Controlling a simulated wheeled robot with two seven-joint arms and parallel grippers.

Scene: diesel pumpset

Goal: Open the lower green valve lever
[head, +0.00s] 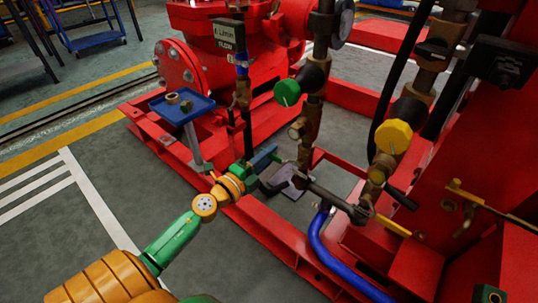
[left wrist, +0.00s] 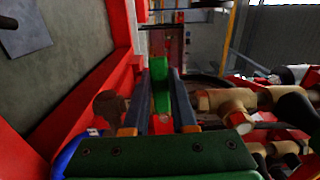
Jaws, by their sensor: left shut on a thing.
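The green valve lever (left wrist: 159,85) stands between the two blue-grey fingers of my left gripper (left wrist: 160,108) in the left wrist view. The gripper is shut on it. In the head view my left gripper (head: 266,165) reaches in low among the pipes, just past the front rail of the red frame. The lever is hard to make out there, as the gripper largely hides it. A round green knob (head: 287,92) sits higher on the brass and dark pipe.
A yellow knob (head: 393,136) is on the right-hand pipe. A blue hose (head: 322,250) curves over the red frame (head: 270,228) at the front. A small blue tray (head: 182,106) stands on a post to the left. Grey floor lies clear at left.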

